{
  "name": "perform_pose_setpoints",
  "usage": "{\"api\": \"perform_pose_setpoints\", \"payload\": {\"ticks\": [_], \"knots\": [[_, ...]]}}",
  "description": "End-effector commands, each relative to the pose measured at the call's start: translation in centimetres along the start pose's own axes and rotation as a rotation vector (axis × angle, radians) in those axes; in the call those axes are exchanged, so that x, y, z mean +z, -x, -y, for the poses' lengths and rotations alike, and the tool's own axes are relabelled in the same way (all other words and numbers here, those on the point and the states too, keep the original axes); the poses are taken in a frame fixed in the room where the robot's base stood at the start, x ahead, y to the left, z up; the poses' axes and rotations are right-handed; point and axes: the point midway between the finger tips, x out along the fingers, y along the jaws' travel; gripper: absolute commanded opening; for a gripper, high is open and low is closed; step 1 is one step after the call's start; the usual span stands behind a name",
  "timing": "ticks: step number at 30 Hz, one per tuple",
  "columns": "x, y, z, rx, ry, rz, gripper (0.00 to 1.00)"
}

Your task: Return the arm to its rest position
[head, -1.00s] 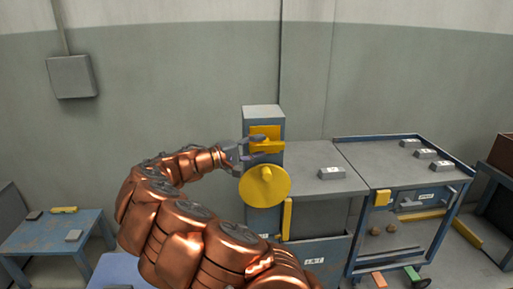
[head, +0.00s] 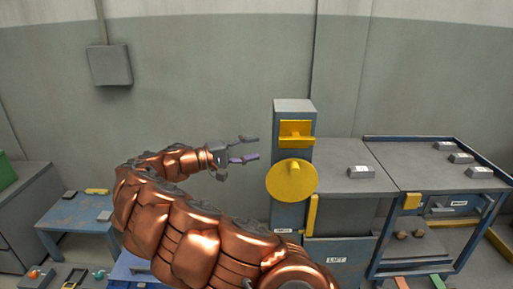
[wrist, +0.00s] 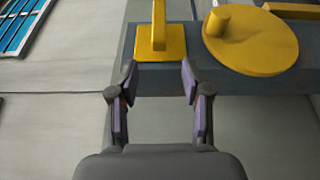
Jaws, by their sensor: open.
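My gripper (head: 250,149) is open and empty at the end of my copper-coloured arm. In the head view it points right, in front of the grey wall and to the left of a grey-blue post (head: 293,108). A gap shows between its fingertips and the post in the head view. The post carries a yellow bracket (head: 296,133) and, below it, a round yellow disc (head: 290,181). In the wrist view my two fingers (wrist: 157,85) stand apart, with the yellow bracket (wrist: 160,42) beyond them and the yellow disc (wrist: 250,42) to its right.
A grey-topped cabinet (head: 345,155) labelled LIFT adjoins the post, with a blue-framed cart (head: 440,166) to its right. A small blue table (head: 75,215) stands at left with small blocks on it. A grey box (head: 109,65) hangs on the wall.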

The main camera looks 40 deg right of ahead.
Motion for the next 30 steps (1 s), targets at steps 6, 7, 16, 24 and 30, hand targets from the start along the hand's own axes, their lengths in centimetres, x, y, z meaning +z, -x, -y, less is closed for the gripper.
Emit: {"api": "perform_pose_setpoints", "payload": {"ticks": [6, 7, 16, 24, 30], "knots": [[0.0, 0.0, 0.0, 0.000, -0.001, -0.001, 0.48], [0.0, 0.0, 0.0, 0.000, -0.001, -0.001, 0.48], [0.3, -0.2, -0.2, -0.006, -0.003, 0.006, 0.48], [6.2, -3.2, -2.5, -0.150, -0.020, 0.118, 0.48], [12.8, -5.0, -1.8, -0.355, -0.018, 0.203, 0.48]]}}
